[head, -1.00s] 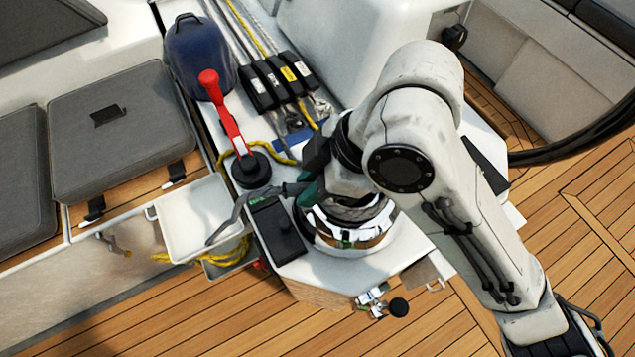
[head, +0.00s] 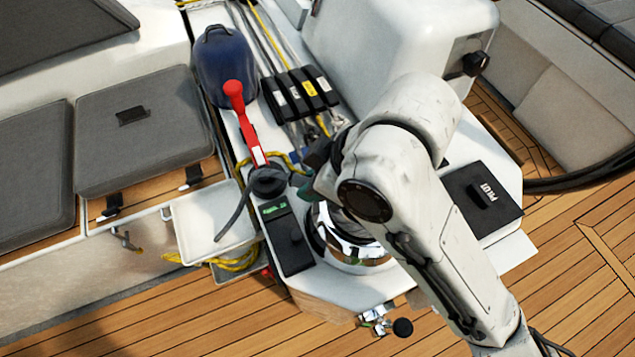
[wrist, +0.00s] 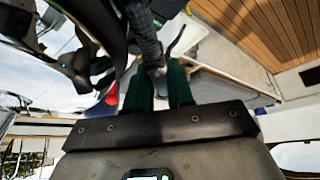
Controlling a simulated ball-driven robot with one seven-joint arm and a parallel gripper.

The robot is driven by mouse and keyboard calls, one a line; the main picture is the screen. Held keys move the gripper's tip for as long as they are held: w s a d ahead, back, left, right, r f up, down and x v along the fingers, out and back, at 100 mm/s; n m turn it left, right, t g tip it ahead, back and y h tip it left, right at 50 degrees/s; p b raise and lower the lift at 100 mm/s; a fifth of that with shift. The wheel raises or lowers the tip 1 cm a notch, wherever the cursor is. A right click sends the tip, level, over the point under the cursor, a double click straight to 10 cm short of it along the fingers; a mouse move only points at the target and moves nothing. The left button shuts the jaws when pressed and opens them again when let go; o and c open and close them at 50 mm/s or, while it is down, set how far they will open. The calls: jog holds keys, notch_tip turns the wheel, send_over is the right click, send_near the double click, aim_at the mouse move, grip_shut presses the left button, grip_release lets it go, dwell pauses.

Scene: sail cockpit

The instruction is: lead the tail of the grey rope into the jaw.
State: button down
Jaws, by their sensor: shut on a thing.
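The grey rope's tail (head: 232,222) hangs to the left of my gripper, over the white tray. My gripper (head: 308,178) is above the console, at the far left side of the chrome winch (head: 350,258). In the wrist view its green fingers (wrist: 159,88) are shut on the dark grey rope (wrist: 148,45), which passes between them. The rope's end curves off beyond the fingertips in that view. My arm covers the top of the winch, so I cannot make out the jaw or whether the rope touches it.
A red handle (head: 240,122) stands left of my gripper, near a blue bag (head: 224,65). Black clutches (head: 300,92) lie beyond. A white tray (head: 190,228), a black control panel (head: 287,240) and a black PILOT box (head: 482,198) flank the winch.

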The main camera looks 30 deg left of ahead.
jog(key=shift+w+a+m+t, duration=0.3)
jog(key=shift+w+a+m, duration=0.15)
jog(key=shift+m, duration=0.15)
jog(key=shift+c, duration=2.2)
grip_release()
jog(key=shift+s, duration=0.1)
notch_tip(320, 180, up, 9)
jog(key=p, duration=0.9)
jog(key=shift+d, duration=0.1)
